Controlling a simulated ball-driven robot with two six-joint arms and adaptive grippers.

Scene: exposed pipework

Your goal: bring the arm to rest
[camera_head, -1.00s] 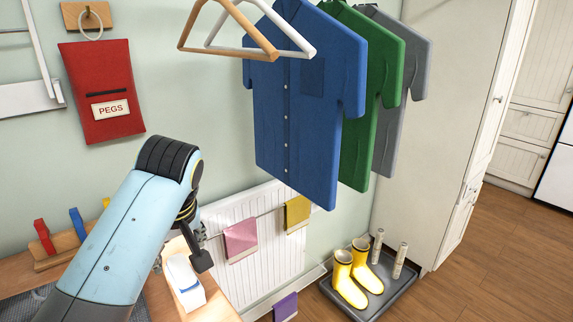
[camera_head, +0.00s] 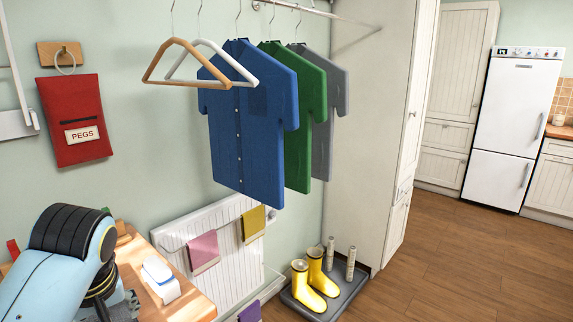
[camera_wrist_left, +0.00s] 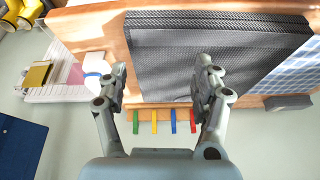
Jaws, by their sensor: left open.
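My left arm (camera_head: 60,265) comes in at the lower left of the head view, beside the wooden counter. Its gripper is mostly cut off by the bottom edge there. In the left wrist view my left gripper (camera_wrist_left: 162,75) is open, with its two fingers wide apart and nothing between them. It is over the counter's edge, in front of a dark mesh mat (camera_wrist_left: 215,55). My right gripper is in neither view.
A white object (camera_head: 160,278) stands on the wooden counter (camera_head: 190,305). Several coloured pegs (camera_wrist_left: 154,122) line a rack at the counter's edge. Shirts (camera_head: 248,130) and hangers (camera_head: 200,65) hang above. Yellow boots (camera_head: 315,280) stand on a tray. Floor (camera_head: 450,265) at right is clear.

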